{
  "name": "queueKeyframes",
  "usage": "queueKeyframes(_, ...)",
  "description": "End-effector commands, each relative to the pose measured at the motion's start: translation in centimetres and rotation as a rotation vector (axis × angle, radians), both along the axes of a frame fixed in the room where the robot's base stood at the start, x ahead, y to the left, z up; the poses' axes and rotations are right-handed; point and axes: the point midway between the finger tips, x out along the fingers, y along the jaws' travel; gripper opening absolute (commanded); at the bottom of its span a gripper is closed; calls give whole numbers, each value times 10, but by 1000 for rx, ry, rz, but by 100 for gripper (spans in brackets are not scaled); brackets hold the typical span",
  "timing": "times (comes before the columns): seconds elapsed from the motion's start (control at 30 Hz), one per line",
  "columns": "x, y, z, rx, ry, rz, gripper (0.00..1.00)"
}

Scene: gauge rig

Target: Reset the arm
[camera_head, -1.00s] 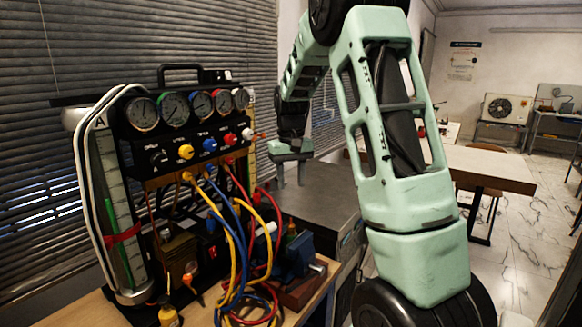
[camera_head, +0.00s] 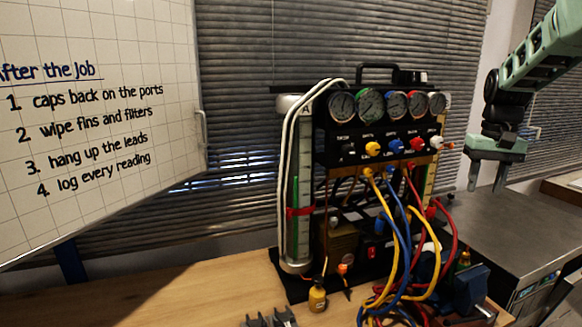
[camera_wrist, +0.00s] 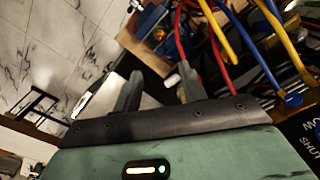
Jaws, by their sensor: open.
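My gripper (camera_head: 486,178) is at the right in the head view, to the right of the gauge rig and above the grey metal cabinet top. Its two fingers point down, apart, with nothing between them. In the wrist view the fingers (camera_wrist: 157,85) are also apart and empty. The gauge rig (camera_head: 352,135) stands on the wooden bench, with several gauges in a row and blue, red, yellow and white knobs below. My gripper does not appear to touch it. Part of my arm slopes in from the upper right; the rest is out of view.
Yellow, red and blue hoses (camera_head: 408,255) hang in loops at the rig's front and fill the right side of the wrist view. A whiteboard (camera_head: 95,195) stands at left. The wooden bench (camera_head: 185,300) is mostly clear left of the rig. A grey cabinet top (camera_head: 505,228) is bare at right.

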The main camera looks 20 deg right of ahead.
Motion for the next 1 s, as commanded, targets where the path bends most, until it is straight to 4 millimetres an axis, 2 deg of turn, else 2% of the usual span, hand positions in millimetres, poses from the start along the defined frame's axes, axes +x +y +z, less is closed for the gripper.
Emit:
queueKeyframes(0.07,2,6,-1,3,-1,12,42)
queueKeyframes(0.17,9,38,-4,13,-8,69,42)
queueKeyframes(0.27,16,96,-11,30,-19,176,42)
queueKeyframes(0.33,16,146,-17,44,-27,270,42)
queueKeyframes(0.4,9,197,-24,56,-31,368,42)
queueKeyframes(0.47,-3,239,-30,66,-34,453,42)
queueKeyframes(0.5,-13,266,-34,71,-35,510,42)
queueKeyframes(0.57,-33,305,-41,76,-36,599,42)
queueKeyframes(0.6,-48,329,-46,78,-36,661,42)
queueKeyframes(0.67,-76,363,-53,80,-35,754,42)
queueKeyframes(0.7,-96,381,-58,79,-34,814,42)
queueKeyframes(0.83,-160,423,-75,71,-31,995,42)
queueKeyframes(0.9,-189,434,-82,63,-30,1072,42)
queueKeyframes(1.0,-217,440,-90,53,-29,1147,42)
